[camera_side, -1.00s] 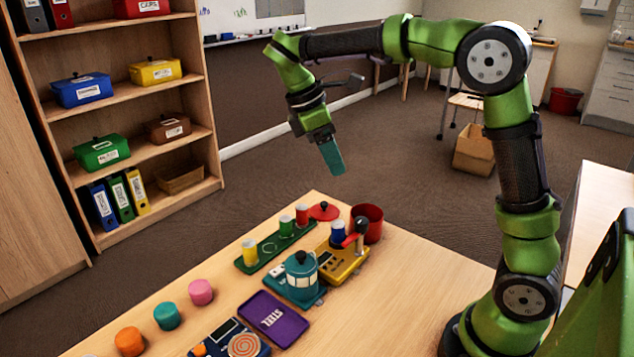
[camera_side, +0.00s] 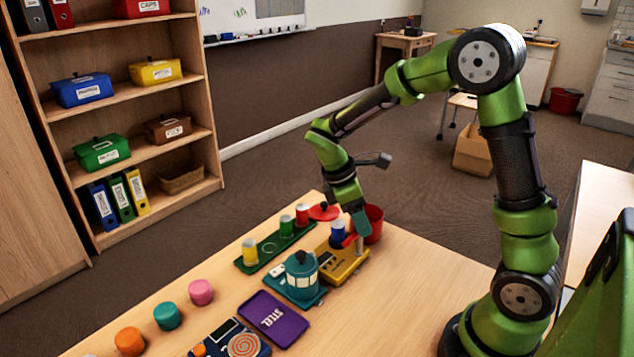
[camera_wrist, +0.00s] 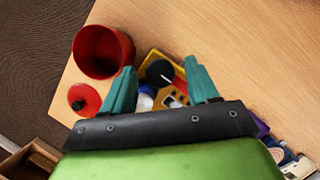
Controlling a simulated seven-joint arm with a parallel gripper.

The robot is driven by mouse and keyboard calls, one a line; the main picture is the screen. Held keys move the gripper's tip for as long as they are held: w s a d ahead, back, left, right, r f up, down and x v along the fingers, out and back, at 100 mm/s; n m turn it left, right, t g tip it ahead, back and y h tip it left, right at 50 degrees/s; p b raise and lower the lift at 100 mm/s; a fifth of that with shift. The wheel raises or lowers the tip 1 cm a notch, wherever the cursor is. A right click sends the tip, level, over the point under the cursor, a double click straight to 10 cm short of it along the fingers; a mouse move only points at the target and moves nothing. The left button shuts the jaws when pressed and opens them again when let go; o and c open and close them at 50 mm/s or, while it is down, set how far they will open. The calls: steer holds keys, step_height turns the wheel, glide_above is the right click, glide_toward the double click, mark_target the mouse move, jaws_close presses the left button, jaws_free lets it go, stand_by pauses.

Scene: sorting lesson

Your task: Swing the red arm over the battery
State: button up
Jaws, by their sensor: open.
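The yellow tester (camera_side: 345,264) sits near the table's far edge. A blue battery (camera_side: 338,229) stands on it, and part of the red arm (camera_side: 349,241) shows beside the battery. In the wrist view, the black knob (camera_wrist: 159,73) lies between the spread teal fingers of my gripper (camera_wrist: 161,67), and the blue and white battery (camera_wrist: 146,97) is close by. My gripper also shows in the side view (camera_side: 361,223), low over the tester's right end, hiding the knob there. The fingers are open; I cannot tell whether either touches the knob.
A red pot (camera_side: 375,222) stands just behind my gripper, with a red lid (camera_side: 324,211) left of it. A green rack (camera_side: 247,268) holds several coloured cylinders. A teal lantern-like device (camera_side: 301,277) and a purple tray (camera_side: 273,318) are nearer. The table's right front is clear.

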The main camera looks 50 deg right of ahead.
steer(key=shift+f, duration=0.1)
steer(key=c, duration=1)
steer(key=shift+m, duration=0.3)
steer(key=m+y, duration=0.1)
steer(key=m, duration=0.2)
steer(key=shift+w+d+m+g, duration=0.1)
steer(key=shift+d+m+g, duration=0.05)
steer(key=shift+m+g, duration=0.25)
steer(key=m+y, duration=0.2)
steer(key=m, duration=0.2)
steer(key=shift+d+m, duration=0.1)
steer(key=shift+m, duration=0.2)
steer(key=m+y, duration=0.1)
steer(key=m, duration=0.3)
steer(key=shift+d+y, duration=0.15)
steer(key=shift+y, duration=0.25)
steer(key=shift+m+t+y, duration=0.4)
steer(key=shift+m+y, duration=0.4)
steer(key=shift+m, duration=1.6)
steer(key=shift+d, duration=0.1)
